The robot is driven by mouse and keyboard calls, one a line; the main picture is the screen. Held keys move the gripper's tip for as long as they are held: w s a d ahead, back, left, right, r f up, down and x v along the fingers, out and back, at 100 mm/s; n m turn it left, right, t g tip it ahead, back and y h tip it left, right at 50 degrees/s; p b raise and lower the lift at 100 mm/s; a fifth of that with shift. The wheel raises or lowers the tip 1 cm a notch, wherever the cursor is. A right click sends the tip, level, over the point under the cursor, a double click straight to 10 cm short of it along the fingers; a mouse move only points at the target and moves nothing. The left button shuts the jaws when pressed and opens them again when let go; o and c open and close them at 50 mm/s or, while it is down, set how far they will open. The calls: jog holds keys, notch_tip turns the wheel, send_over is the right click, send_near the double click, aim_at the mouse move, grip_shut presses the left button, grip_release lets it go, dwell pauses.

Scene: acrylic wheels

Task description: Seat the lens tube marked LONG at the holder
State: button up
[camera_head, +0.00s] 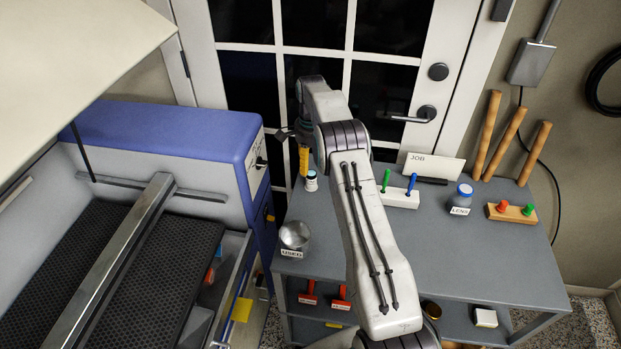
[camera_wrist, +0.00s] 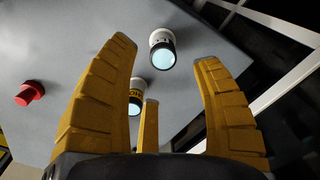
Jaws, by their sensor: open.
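Two short lens tubes with pale blue faces show in the wrist view. One (camera_wrist: 162,47) is white with a dark rim and small lettering I cannot read. The other (camera_wrist: 136,84) has a yellow band with dark lettering, partly hidden by a finger, so I cannot tell which is marked LONG. In the head view one white-and-dark tube (camera_head: 311,182) stands on the grey table below my gripper (camera_head: 304,160). My gripper also shows in the wrist view (camera_wrist: 165,55), its yellow fingers open and empty, with both tubes beyond them. I cannot identify the holder for certain.
A metal cup marked USED (camera_head: 295,236) stands at the table's left edge. A jar marked LENS (camera_head: 461,196), a white pen block (camera_head: 400,198), a JOB card (camera_head: 434,166) and a wooden block with knobs (camera_head: 494,212) are right of my arm. The blue-and-white machine (camera_head: 165,128) stands left.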

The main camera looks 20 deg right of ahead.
aim_at(311, 173)
jog(key=shift+w+d+f+p, duration=0.15)
jog(key=shift+f+p, duration=0.7)
jog(key=shift+f, duration=1.85)
jog(key=shift+c, duration=0.3)
grip_shut()
